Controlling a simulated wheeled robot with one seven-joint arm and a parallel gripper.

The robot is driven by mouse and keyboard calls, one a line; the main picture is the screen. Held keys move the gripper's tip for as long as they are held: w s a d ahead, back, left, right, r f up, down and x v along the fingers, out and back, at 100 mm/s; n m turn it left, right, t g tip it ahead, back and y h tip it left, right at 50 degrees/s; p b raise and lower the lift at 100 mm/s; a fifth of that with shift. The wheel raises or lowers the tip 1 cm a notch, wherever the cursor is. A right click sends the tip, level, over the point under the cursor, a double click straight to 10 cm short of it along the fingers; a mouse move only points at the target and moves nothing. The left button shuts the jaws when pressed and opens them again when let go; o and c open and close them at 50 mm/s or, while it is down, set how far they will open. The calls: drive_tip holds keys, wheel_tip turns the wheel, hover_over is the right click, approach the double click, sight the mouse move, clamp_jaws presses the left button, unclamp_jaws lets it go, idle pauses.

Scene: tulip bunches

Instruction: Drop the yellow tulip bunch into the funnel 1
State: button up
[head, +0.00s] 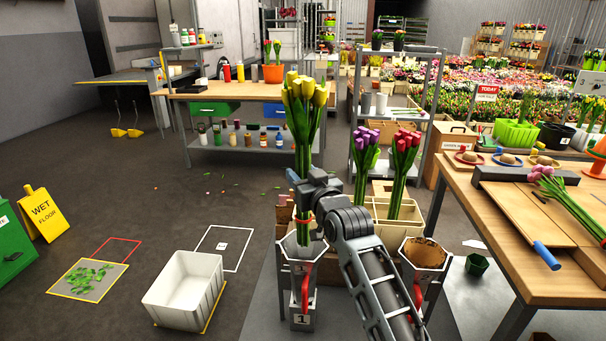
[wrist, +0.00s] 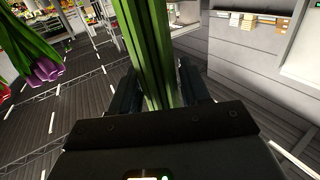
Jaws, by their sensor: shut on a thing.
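The yellow tulip bunch (head: 304,98) stands upright in the head view, blooms up. My gripper (head: 306,184) is shut on its green stems; the stems also show between the fingers in the wrist view (wrist: 151,50). Funnel 1 (head: 302,262), a grey hexagonal funnel on a stand marked 1, is directly below my gripper in the head view. The lower stem ends reach down to its mouth and appear to be inside the rim.
A second funnel (head: 425,252) with a brown inside stands to the right. Purple tulips (head: 364,146) and red tulips (head: 404,150) stand in a cream divided crate (head: 384,208) behind. A white bin (head: 186,290) is on the floor at left. A wooden table (head: 530,226) is at right.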

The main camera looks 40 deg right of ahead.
sight(306, 236)
drive_tip(key=shift+f+b, duration=6.05)
drive_tip(key=shift+f, duration=2.25)
drive_tip(key=o, duration=1.8)
drive_tip(key=shift+s, duration=0.1)
drive_tip(key=shift+p+v, duration=1.5)
drive_tip(key=shift+v, duration=1.75)
drive_tip(key=shift+p+v, duration=0.8)
drive_tip(key=shift+v, duration=1.35)
